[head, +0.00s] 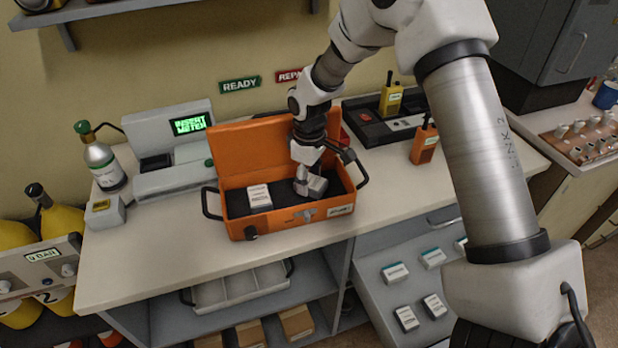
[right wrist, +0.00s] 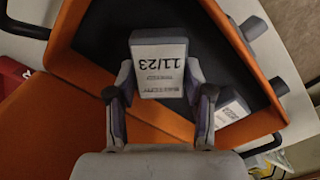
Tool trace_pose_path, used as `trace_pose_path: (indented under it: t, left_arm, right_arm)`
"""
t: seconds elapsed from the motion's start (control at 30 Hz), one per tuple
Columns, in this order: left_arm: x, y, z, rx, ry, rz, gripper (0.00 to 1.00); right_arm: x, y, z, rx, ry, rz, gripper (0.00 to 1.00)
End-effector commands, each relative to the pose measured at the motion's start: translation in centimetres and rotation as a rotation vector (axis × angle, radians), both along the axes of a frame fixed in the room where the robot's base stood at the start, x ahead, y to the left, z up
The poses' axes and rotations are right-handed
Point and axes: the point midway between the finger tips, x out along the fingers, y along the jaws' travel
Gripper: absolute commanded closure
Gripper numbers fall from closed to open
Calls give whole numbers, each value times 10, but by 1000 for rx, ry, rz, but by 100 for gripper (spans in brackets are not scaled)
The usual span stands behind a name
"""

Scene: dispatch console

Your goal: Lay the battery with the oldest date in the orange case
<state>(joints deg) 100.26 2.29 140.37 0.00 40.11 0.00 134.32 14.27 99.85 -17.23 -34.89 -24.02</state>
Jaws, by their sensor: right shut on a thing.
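The orange case (head: 290,232) stands open on the counter, its lid raised at the back and its inside dark. My right gripper (head: 311,181) reaches down into the right half of the case. In the right wrist view it (right wrist: 161,95) is shut on a grey battery (right wrist: 160,65) with a white label reading 11/23. I cannot tell whether this battery touches the case floor. Another battery (head: 259,196) with a white label lies in the left half of the case; it also shows in the right wrist view (right wrist: 232,110), its date unreadable. My left gripper is out of view.
Several more labelled batteries (head: 406,318) lie in the sloping grey drawer (head: 372,290) below the counter. A meter with a green "INSERT METER" display (head: 189,124) stands left of the case. An orange radio (head: 424,143) and a black device (head: 385,126) stand to the right.

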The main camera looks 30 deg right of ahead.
Motion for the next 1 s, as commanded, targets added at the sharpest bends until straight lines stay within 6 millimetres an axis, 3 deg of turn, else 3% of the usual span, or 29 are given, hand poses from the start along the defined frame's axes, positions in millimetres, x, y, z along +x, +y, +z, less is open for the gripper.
trace_pose_path:
  t: [0.37,0.4,0.47,0.83,1.0]
  left_arm:
    - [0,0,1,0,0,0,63]
    - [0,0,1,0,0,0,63]
    - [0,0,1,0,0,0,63]
    - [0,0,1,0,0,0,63]
    - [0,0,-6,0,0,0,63]
  right_arm:
    - [0,0,-10,0,-1,0,90]
    - [0,0,-10,0,-1,0,42]
    - [0,0,-10,0,-1,0,24]
    - [1,0,-6,-1,-3,0,24]
    - [2,0,21,-1,-7,0,24]
